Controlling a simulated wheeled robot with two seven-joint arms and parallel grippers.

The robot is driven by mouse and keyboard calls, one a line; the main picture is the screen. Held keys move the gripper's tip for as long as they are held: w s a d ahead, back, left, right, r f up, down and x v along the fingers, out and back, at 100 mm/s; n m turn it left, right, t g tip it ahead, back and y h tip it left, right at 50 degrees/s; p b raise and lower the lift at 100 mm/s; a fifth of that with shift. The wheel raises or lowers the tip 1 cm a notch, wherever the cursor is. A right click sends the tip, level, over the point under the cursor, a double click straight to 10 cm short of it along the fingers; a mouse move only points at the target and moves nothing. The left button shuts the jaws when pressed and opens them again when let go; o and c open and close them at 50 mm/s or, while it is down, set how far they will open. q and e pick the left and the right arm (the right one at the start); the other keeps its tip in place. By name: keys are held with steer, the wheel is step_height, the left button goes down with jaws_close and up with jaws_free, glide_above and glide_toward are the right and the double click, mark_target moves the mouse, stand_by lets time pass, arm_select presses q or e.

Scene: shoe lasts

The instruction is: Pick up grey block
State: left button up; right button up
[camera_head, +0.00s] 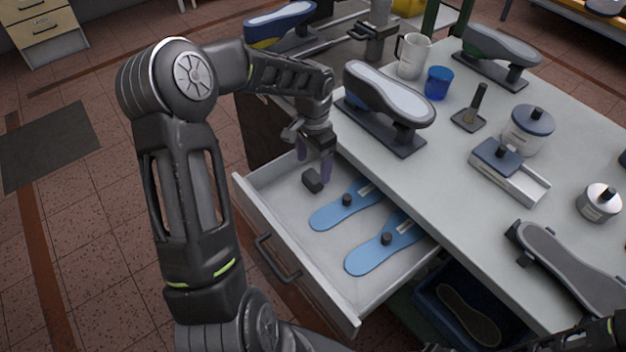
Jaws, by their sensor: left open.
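A small dark grey block (312,181) lies on the floor of the open drawer (283,257), near its back left corner. My left gripper (314,160) reaches down into the drawer right above the block. Its fingers are apart and point down, with the tips close to the block. I cannot tell whether they touch it. The block's upper side is partly close behind the fingers. Part of my right arm shows at the bottom right edge, but its gripper cannot be made out.
Two blue insoles (345,204) with dark knobs lie in the drawer to the right of the block. On the table (440,185) above stand a shoe last (390,95), a blue cup (438,83), a white mug (413,55) and jars. The drawer's front left floor is clear.

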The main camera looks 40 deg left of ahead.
mark_target(313, 176)
arm_select(q)
step_height(313, 176, down, 5)
steer(key=shift+s+f+p, duration=0.1)
steer(key=shift+p, duration=0.4)
stand_by(0.3)
steer(key=c, duration=1.5)
steer(key=shift+o, duration=0.2)
step_height(313, 176, up, 10)
steer(key=shift+r+b, duration=0.1)
steer(key=shift+b, duration=0.35)
